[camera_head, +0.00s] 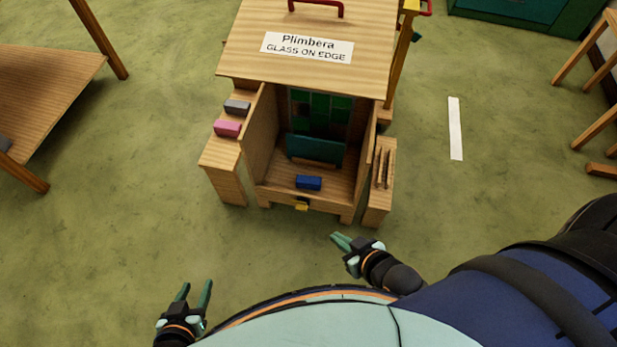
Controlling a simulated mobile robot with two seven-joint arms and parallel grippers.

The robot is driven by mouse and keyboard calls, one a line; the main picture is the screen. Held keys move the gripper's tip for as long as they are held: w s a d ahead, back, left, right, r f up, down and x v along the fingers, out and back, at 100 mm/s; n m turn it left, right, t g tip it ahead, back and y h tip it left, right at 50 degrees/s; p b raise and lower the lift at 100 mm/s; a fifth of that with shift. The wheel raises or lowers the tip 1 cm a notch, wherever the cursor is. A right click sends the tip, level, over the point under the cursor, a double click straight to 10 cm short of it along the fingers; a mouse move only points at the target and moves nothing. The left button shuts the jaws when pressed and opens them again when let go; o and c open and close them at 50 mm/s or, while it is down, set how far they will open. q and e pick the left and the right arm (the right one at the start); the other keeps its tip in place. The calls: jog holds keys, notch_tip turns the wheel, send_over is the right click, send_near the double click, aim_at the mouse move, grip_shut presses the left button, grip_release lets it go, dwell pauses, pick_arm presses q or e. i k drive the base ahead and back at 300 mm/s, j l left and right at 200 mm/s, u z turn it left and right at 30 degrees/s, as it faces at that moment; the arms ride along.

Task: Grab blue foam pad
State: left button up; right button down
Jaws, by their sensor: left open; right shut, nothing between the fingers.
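The blue foam pad (308,183) lies on the floor of the open wooden cabinet (275,187), near its front edge. My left gripper (197,287) is open and empty, low at the left, well apart from the cabinet. My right gripper (337,238) is shut and empty, in front of the cabinet and a little right of the pad, apart from it. The pad is in full view.
Pink (228,128) and grey (237,106) blocks sit on the cabinet's left side ledge. A teal panel (315,149) stands inside behind the pad. A right side ledge (378,190) holds thin sticks. The green floor in front is clear.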

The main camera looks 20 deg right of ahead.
aim_at(306, 183)
jog(key=i+j+z, duration=0.35)
jog(key=i+j, duration=0.15)
jog(key=i, duration=0.15)
jog(key=i+j+z, duration=0.3)
jog(key=i+j, duration=0.3)
